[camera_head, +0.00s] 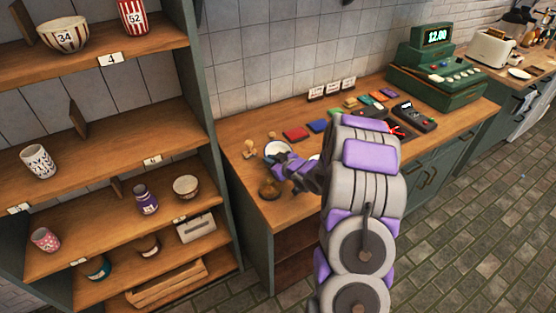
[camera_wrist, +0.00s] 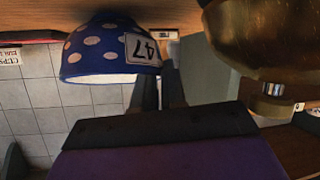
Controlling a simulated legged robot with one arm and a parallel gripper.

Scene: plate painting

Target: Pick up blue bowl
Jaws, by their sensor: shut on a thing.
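The blue bowl (camera_wrist: 98,52) has pale pink dots and a white label reading 47. It appears upside down in the wrist view, with part of its pale rim showing. In the head view the bowl (camera_head: 278,147) is at the counter's left part, its pale inside facing up, partly hidden by my gripper (camera_head: 277,161). In the wrist view the dark fingers of my gripper (camera_wrist: 160,92) are at the bowl's side. They are shut on the bowl. Whether the bowl touches the counter is hard to tell.
A brown round object (camera_head: 269,189) stands close beside my gripper and looms large in the wrist view (camera_wrist: 265,40). Small wooden items (camera_head: 249,147) stand left of the bowl. Shelves (camera_head: 110,143) stand at left.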

